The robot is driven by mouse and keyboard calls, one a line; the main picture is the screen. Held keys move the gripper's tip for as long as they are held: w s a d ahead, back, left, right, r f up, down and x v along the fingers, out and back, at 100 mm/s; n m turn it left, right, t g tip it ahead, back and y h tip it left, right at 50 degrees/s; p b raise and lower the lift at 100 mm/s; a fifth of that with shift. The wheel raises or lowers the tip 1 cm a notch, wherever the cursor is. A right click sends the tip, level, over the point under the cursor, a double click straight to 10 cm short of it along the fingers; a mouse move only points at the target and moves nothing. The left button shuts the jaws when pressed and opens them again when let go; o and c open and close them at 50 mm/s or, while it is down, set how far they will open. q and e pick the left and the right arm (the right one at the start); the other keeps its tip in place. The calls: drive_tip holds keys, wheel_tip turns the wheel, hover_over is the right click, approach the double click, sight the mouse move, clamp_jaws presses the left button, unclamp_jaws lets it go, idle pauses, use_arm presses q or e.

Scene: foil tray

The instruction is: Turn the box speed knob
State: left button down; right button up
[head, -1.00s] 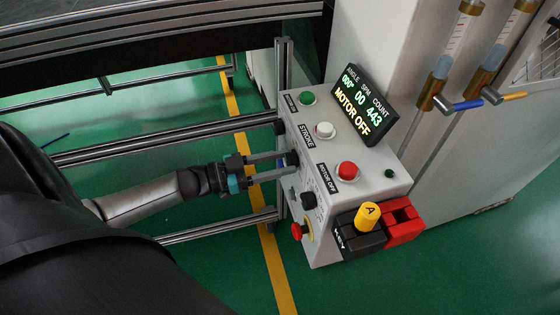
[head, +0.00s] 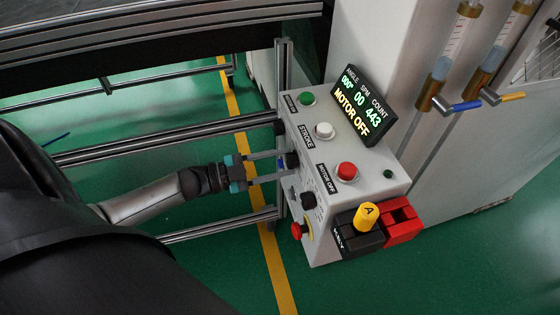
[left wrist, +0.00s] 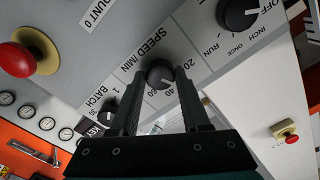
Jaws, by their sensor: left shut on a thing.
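The grey control box (head: 312,128) stands beside the machine column, with its dark speed knob (head: 291,160) on the side facing my left arm. In the left wrist view the round speed knob (left wrist: 160,74) sits on a panel labelled SPEED MIN, with numbers around it. My left gripper (head: 286,166) reaches the box from the left. Its two fingers are shut on the speed knob, one on each side, as the left wrist view also shows (left wrist: 160,84). I cannot tell where the knob's mark points. My right gripper is not in view.
Green (head: 307,97), white (head: 324,130) and red (head: 347,171) buttons sit on the box top. The display (head: 362,106) reads MOTOR OFF. A red emergency button (head: 297,230) and another black knob (head: 308,200) are nearby. Metal rails (head: 160,142) run left of the box.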

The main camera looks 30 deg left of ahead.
use_arm(q)
drive_tip(key=shift+m, duration=0.4)
drive_tip(key=shift+c, duration=1.8)
unclamp_jaws()
drive_tip(key=v, duration=1.5)
drive_tip(key=shift+a, duration=0.15)
